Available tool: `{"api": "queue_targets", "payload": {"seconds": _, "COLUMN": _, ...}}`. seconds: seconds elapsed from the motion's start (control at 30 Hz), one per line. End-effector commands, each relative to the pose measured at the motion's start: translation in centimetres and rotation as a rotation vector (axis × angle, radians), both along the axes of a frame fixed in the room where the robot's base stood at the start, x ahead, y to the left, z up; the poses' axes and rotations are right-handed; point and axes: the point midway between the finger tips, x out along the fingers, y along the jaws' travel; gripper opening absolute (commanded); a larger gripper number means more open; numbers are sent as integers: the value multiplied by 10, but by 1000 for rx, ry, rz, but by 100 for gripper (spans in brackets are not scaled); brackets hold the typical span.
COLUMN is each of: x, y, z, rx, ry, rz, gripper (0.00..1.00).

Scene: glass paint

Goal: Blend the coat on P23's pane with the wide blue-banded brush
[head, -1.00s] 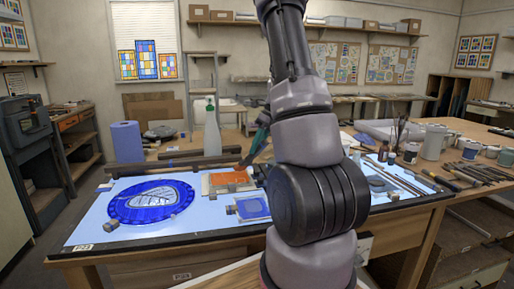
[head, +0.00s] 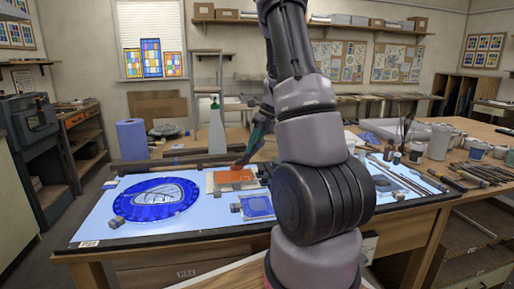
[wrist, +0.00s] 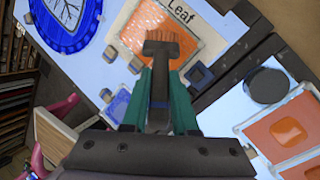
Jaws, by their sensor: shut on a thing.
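My gripper (wrist: 160,98), with teal fingers, is shut on a wide brush (wrist: 161,48) with a dark ferrule and orange-brown bristles. Its blue band cannot be made out. The bristles are over the orange pane (wrist: 182,28), on a pale sheet marked "Leaf"; whether they touch it I cannot tell. In the head view my gripper (head: 258,135) points down at the orange pane (head: 234,178). A round blue pane (head: 155,203) lies at left and a small blue pane (head: 257,207) in front.
Small grey blocks (wrist: 198,74) sit around the panes. A dark round object (wrist: 266,86) and another orange pane (wrist: 290,130) show at right in the wrist view. A spray bottle (head: 216,130) and blue roll (head: 131,140) stand behind the light table.

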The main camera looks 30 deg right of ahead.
Motion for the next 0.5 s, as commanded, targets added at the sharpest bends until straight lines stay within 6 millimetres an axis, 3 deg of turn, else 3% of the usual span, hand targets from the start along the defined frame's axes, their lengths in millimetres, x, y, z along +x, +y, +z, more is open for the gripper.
{"api": "queue_targets", "payload": {"seconds": 0.5, "x": 9, "y": 30, "z": 0, "rx": 0, "ry": 0, "rz": 0, "gripper": 0}}
